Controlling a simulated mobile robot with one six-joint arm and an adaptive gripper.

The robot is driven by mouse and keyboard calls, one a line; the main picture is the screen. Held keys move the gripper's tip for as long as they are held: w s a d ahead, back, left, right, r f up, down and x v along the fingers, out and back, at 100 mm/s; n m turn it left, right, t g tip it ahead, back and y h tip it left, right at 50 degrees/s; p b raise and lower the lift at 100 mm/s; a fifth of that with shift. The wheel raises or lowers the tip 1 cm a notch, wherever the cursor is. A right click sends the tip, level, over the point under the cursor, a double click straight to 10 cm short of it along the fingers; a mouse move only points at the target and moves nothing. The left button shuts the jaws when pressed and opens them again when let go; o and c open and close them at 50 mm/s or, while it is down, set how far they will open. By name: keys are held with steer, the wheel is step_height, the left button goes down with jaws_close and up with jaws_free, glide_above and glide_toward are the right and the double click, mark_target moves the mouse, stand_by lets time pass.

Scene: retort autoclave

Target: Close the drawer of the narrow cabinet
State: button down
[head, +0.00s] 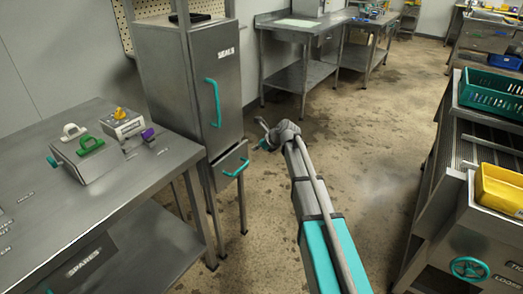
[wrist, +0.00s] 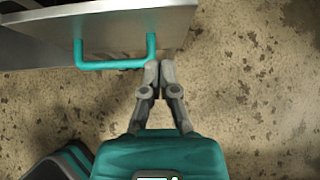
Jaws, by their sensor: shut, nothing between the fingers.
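The narrow grey cabinet (head: 187,85), marked SEALS, stands left of centre with its tall door shut. Its drawer (head: 228,162) is low down, below the door, and its front seems to stand out a little from the cabinet; how far is hard to tell. The teal drawer handle (head: 236,168) is on that front. In the wrist view the drawer front (wrist: 120,25) and the handle (wrist: 112,66) fill the upper left. My gripper (head: 263,135) is right of the drawer. Its shut, empty fingertips (wrist: 158,65) are close to the handle's right end; contact cannot be told.
A steel bench (head: 75,225) with small lock-like devices stands at the left, close to the cabinet. A second steel table (head: 300,75) is behind. At the right, a rack holds a green crate (head: 490,97) and a yellow bin (head: 500,190). The floor between is clear.

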mark_target(242, 144)
steer(key=shift+w+a+f, duration=0.15)
steer(key=shift+w+a, duration=0.6)
steer(key=shift+a, duration=0.2)
steer(key=shift+w+a+f, duration=0.15)
steer(key=shift+w+a, duration=0.55)
steer(key=shift+a, duration=0.25)
steer(key=shift+w+a, duration=0.9)
steer(key=shift+a, duration=0.25)
steer(key=shift+s+d, duration=0.4)
steer(key=shift+d, duration=0.1)
steer(key=s+d, duration=0.2)
steer(key=shift+s+d+r, duration=0.1)
steer(key=shift+d+r, duration=0.05)
steer(key=shift+d, duration=0.2)
steer(key=p+v, duration=0.6)
steer(key=v, duration=0.3)
steer(key=shift+d+r+p, duration=0.2)
steer(key=shift+p, duration=0.2)
